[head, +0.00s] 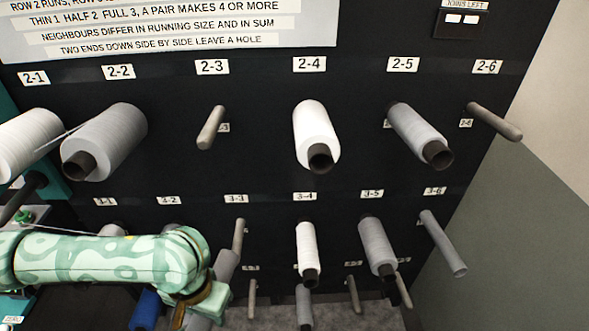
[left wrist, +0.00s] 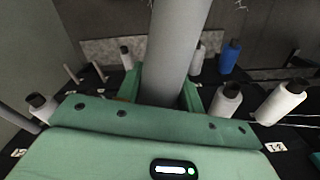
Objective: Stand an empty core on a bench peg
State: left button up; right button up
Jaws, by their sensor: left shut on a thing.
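My left gripper (head: 205,300) is at the lower left of the head view, low in front of the rack. In the left wrist view its green jaws (left wrist: 190,98) are shut around a plain grey tube (left wrist: 178,50), which stands up out of them without visible yarn. A grey cylinder (head: 226,265) beside the gripper in the head view seems to be the same tube. The tube's far end is outside the wrist view. I cannot make out a bench peg for certain. My right gripper is not in view.
The dark rack (head: 260,120) has numbered pegs. Peg 2-3 (head: 211,128), peg 2-6 (head: 493,122) and peg 3-3 (head: 239,235) are bare. A white spool (head: 314,130) on 2-4 and a grey spool (head: 418,132) on 2-5 jut out. A blue cylinder (head: 146,310) is beside my arm.

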pick_arm(q)
jog(key=w+a+r+n+b, duration=0.2)
jog(key=w+a+r, duration=0.2)
jog(key=r, duration=0.6)
jog(key=shift+n+b, duration=0.3)
jog(key=shift+n, duration=0.1)
